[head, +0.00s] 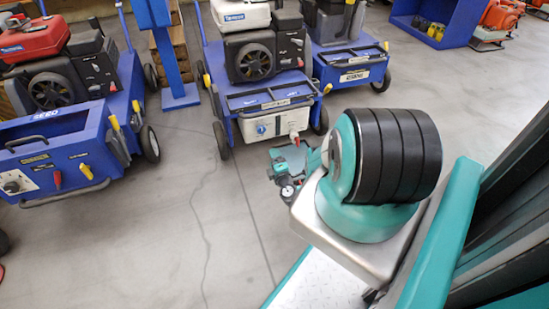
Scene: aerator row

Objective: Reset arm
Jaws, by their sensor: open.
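My own teal arm fills the right of the head view, with a large black ribbed joint (395,155) on a metal plate. A small teal assembly with a round dial (287,191) shows just left of the joint, partly hidden by it. I cannot make out any gripper fingers there. Nothing held can be seen.
Blue wheeled machines with engines stand in a row: one at the left (60,150), one in the middle (265,95), one behind it (350,70). A blue post (168,50) stands between two. A blue bin (435,22) is at the back. Grey floor (150,230) is clear in front.

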